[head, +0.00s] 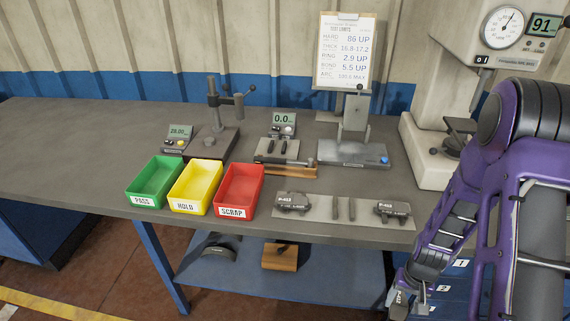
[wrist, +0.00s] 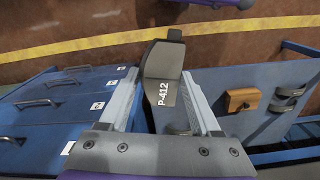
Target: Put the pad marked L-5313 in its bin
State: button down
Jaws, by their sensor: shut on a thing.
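My gripper (wrist: 161,76) is shut on a dark grey pad (wrist: 162,62), whose white mark reads like P-412. In the head view my gripper (head: 399,300) is low at the right, in front of the bench edge, and the held piece is small there. A green PASS bin (head: 133,196), a yellow HOLD bin (head: 187,206) and a red SCRAP bin (head: 234,211) stand left of the mat and look empty.
Behind the bins stand a gauge reading about 25.00 (head: 180,132), a meter reading 0.0 (head: 284,120) and a grey fixture (head: 354,150). A limits sheet (head: 345,52) hangs behind. A tester (head: 440,110) displays 91. Blue drawers (wrist: 60,105) are beside my gripper. The bench's left is clear.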

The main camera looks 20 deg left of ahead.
aim_at(158, 181)
jog(key=k+j, duration=0.1)
jog(key=j, duration=0.95)
jog(key=k+j, duration=0.15)
jog(key=j, duration=0.9)
jog(key=k+z, duration=0.05)
